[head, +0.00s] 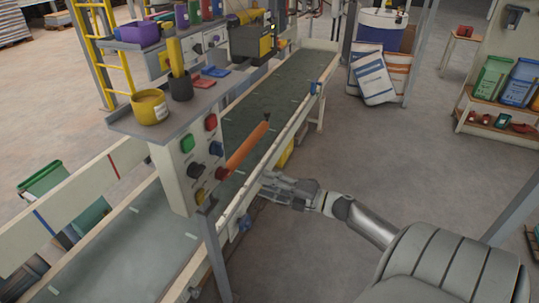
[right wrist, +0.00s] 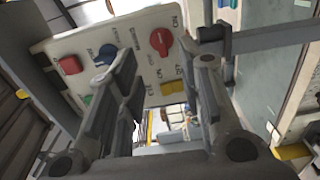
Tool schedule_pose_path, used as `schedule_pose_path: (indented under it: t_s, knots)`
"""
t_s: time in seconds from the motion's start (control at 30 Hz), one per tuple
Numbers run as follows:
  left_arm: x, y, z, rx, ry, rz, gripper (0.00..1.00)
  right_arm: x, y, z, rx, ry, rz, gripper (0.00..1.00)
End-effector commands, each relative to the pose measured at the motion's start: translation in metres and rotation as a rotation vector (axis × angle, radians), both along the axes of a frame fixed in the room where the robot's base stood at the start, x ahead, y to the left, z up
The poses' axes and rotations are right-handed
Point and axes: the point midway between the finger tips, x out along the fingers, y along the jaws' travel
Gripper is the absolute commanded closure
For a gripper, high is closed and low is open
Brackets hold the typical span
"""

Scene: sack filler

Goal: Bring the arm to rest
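My right arm comes in from the right in the head view, and its gripper (head: 270,188) is beside the conveyor's near side rail, right of the control panel (head: 176,172). In the right wrist view the two fingers of this gripper (right wrist: 168,68) stand apart with nothing between them. The panel (right wrist: 82,38) shows beyond the fingers, with a red knob (right wrist: 161,41), a blue knob (right wrist: 105,54) and a red button (right wrist: 70,64). I cannot tell the exact gap between the fingertips and the panel. My left gripper is not in view.
An orange bar (head: 248,147) sticks out from the panel above the conveyor belt (head: 272,97). A shelf (head: 165,122) above the panel holds a yellow pot (head: 149,106). Sacks (head: 372,77) and a shelf unit (head: 492,107) stand at the back right. The floor (head: 400,150) between is clear.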

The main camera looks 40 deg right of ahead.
Motion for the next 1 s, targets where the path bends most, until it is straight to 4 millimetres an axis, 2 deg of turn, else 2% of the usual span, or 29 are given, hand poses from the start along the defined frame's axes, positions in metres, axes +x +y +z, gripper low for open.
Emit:
schedule_pose_path:
  t_s: [0.47,0.57,0.67,0.73,0.87,0.9,1.0]
  knots:
    - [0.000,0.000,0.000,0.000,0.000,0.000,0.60,0.000,0.000,0.000,0.000,0.000,0.000,0.65]
    - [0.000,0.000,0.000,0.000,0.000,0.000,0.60,-0.001,-0.002,-0.009,0.018,0.017,-0.018,0.65]
    - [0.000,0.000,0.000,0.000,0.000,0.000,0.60,-0.005,-0.009,-0.041,0.089,0.084,-0.088,0.65]
    - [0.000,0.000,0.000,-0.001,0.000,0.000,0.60,-0.013,-0.016,-0.080,0.172,0.163,-0.169,0.65]
    - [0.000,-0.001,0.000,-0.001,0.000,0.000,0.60,-0.042,-0.020,-0.173,0.348,0.354,-0.355,0.65]
    - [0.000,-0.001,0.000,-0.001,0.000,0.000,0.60,-0.055,-0.018,-0.201,0.399,0.413,-0.411,0.65]
    - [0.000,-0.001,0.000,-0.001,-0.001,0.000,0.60,-0.091,-0.007,-0.268,0.511,0.562,-0.544,0.65]
